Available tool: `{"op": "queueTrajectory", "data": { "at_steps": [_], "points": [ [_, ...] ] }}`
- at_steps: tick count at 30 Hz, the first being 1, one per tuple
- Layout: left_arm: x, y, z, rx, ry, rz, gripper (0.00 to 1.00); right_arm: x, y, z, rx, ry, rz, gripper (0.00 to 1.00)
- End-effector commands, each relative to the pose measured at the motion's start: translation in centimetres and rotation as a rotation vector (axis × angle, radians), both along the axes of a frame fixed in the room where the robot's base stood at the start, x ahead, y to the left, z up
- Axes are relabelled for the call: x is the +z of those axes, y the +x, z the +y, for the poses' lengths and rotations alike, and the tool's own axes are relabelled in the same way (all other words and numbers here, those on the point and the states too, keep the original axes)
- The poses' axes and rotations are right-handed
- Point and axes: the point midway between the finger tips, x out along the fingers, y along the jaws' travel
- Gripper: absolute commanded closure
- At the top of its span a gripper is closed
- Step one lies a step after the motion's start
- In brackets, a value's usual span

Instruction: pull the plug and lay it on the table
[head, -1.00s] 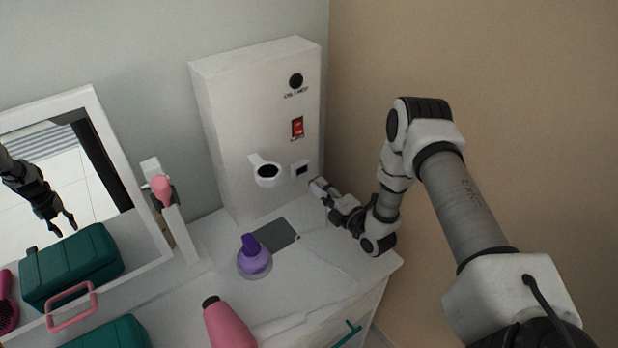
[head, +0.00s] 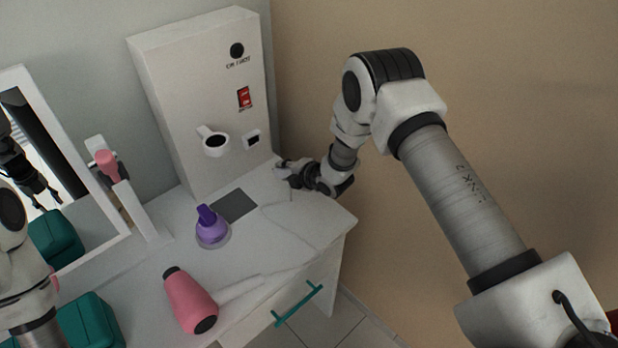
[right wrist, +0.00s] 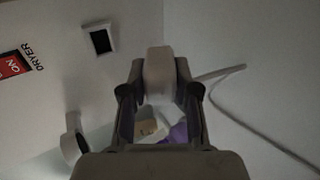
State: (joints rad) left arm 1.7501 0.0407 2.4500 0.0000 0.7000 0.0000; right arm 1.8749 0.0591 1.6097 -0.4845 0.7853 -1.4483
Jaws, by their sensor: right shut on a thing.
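My right gripper (head: 282,168) is low at the back right corner of the white table (head: 300,225), just below and right of the wall socket (head: 253,139). It is shut on the plug (right wrist: 158,75), a pale block between the fingers in the right wrist view. A grey cord (right wrist: 222,74) runs off to the right behind it. The socket also shows in the right wrist view (right wrist: 100,40), with a dark, uncovered face, apart from the plug. In the head view the plug is too small to make out. A link of my left arm shows at the left edge; its gripper is out of direct view.
A pink dryer (head: 190,300) lies in front. A white panel box (head: 190,95) with a ring holder (head: 214,142) stands behind. The table's right front is clear.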

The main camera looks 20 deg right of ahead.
Motion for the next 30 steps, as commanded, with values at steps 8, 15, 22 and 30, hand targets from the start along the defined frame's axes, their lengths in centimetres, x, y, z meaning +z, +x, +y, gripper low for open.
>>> {"op": "queueTrajectory", "data": {
  "at_steps": [8, 15, 22, 30],
  "points": [
    [-1.1, 0.0, 0.0, -0.001, 0.000, 0.000, 0.60, -1.7, -0.1, -0.1, -0.002, -0.004, 0.014, 1.00],
    [-2.8, 0.0, 0.0, -0.001, 0.000, 0.000, 0.60, -4.6, -0.1, -0.1, -0.002, -0.003, 0.013, 1.00],
    [-3.8, 0.0, 0.0, -0.001, 0.000, 0.000, 0.60, -6.4, -0.1, -0.1, -0.002, -0.003, 0.012, 1.00],
    [-3.7, 0.0, 0.0, -0.001, 0.000, 0.000, 0.60, -6.4, -0.1, -0.2, -0.002, -0.003, 0.012, 1.00]
  ]
}}
